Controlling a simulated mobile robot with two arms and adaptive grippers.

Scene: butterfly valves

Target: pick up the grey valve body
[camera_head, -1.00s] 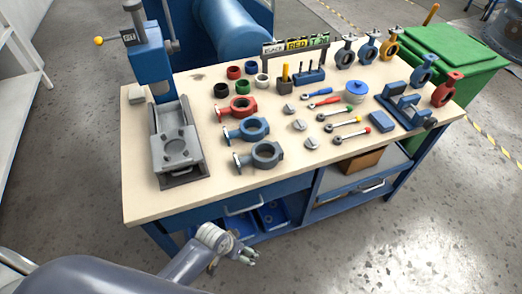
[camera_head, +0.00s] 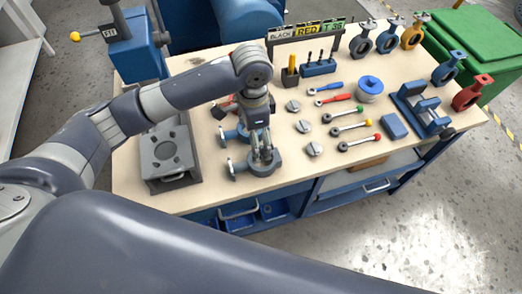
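The grey valve body (camera_head: 238,166) lies flat near the front edge of the wooden workbench top, with its lug end to the left. My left gripper (camera_head: 263,158) points down right over its ring, and its fingers hide part of the ring. Two fingers show with a small gap, but I cannot tell whether they grip the ring. The valve body appears to rest on the bench. The blue valve body (camera_head: 229,134) lies just behind it, and my arm partly covers it. My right gripper is not in view.
A grey press fixture (camera_head: 169,152) stands left of the valve bodies. Grey discs (camera_head: 314,149) and ratchet tools (camera_head: 358,142) lie to the right. A blue stand (camera_head: 420,110) sits at the right end. My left arm covers the rear left bench.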

